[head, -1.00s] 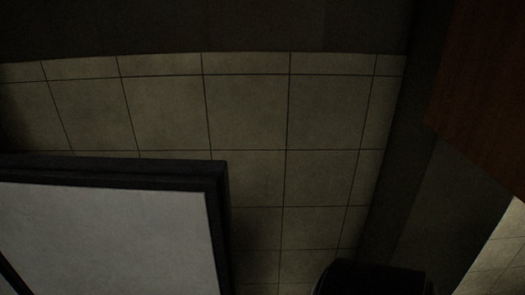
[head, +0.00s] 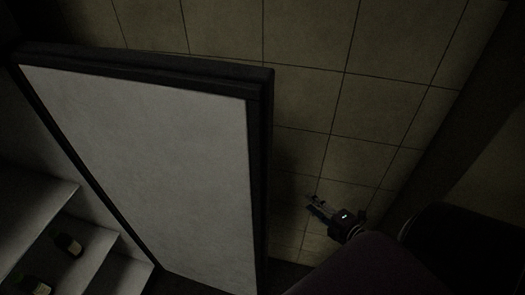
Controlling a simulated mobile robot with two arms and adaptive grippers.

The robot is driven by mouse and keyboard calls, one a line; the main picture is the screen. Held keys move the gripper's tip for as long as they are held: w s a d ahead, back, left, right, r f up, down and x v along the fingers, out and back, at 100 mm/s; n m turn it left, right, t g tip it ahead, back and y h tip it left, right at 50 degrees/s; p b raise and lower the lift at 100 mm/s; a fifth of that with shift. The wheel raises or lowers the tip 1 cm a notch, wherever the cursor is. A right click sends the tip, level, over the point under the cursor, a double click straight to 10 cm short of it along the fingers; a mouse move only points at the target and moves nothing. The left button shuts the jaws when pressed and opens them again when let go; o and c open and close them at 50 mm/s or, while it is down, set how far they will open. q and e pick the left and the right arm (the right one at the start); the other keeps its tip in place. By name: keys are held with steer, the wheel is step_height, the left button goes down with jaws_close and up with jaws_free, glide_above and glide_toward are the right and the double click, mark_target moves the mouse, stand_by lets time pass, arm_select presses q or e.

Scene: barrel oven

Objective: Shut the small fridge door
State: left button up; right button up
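The small fridge door (head: 160,160) stands wide open, with its pale inner panel facing the view and a dark frame around it. The open fridge interior (head: 35,160) shows at the lower left, with pale shelves. My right gripper (head: 312,205) is to the right of the door's free edge, over the tiled floor, apart from the door in the picture. Its two small fingers look spread, with nothing between them. My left gripper is not in view.
Two dark bottles (head: 68,246) (head: 38,285) with pale labels are in the fridge. The tiled floor (head: 300,95) beyond and right of the door looks clear. A dark wall or cabinet side runs along the right. The scene is dim.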

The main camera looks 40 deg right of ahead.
steer(key=w+a+r+n+t+y, duration=0.1)
steer(key=a+r+n+y, duration=0.15)
steer(key=r+n, duration=0.5)
steer(key=w+a+r+n+y, duration=0.1)
steer(key=r+n+y, duration=0.35)
steer(key=r, duration=0.55)
steer(key=w+a+r+n+t+y, duration=0.1)
steer(key=w+a+r+n+y, duration=0.1)
steer(key=r+n, duration=0.55)
steer(key=s+a+r+n+g+y, duration=0.4)
steer(key=a+r+n+y, duration=0.1)
steer(key=a+r+n, duration=0.35)
steer(key=p+x, duration=0.1)
steer(key=x, duration=0.6)
steer(key=shift+d+p, duration=0.15)
steer(key=shift+p, duration=0.25)
steer(key=shift+w, duration=0.15)
jaws_close()
